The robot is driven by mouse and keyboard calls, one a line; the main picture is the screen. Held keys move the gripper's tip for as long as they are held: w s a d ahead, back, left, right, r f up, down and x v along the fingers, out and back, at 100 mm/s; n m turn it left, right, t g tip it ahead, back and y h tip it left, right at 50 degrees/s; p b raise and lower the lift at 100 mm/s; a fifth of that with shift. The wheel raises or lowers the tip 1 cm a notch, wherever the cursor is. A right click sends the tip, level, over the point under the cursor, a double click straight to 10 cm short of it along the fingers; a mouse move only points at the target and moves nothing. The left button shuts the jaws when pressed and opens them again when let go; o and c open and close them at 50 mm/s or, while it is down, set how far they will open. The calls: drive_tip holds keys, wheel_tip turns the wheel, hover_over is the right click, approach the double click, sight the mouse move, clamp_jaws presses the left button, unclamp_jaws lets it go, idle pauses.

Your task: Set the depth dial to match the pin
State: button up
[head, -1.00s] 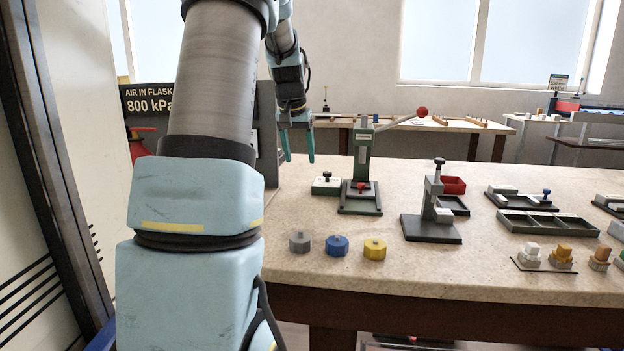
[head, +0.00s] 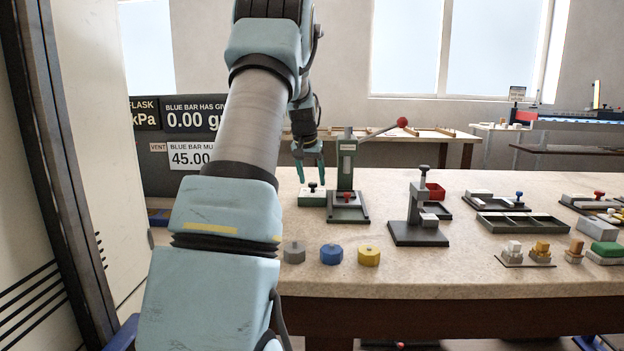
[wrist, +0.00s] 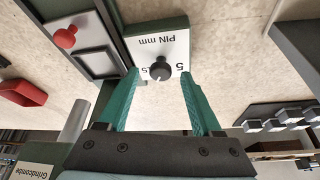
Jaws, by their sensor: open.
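The depth dial (head: 311,198) is a small green block with a white top and a black knob, on the bench left of the green press (head: 347,165). In the wrist view, the dial plate (wrist: 176,46) reads "PIN mm", with parts of numerals beside the knob (wrist: 160,71). My gripper (head: 311,178) is open, pointing down just above the dial. In the wrist view, my gripper's fingers (wrist: 158,80) stand on either side of the knob, apparently not touching it. The knob's setting is unclear. I cannot pick out the pin.
The press's lever with a red ball (head: 402,122) rises to the right. A red knob (wrist: 66,37) sits at the press base. Grey, blue (head: 331,253) and yellow hexagonal pieces lie in front. A dark stand (head: 418,225) stands right. Bench between is clear.

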drive_tip(key=shift+w+f, duration=0.15)
drive_tip(key=shift+f, duration=0.3)
drive_tip(key=shift+c, duration=0.2)
clamp_jaws()
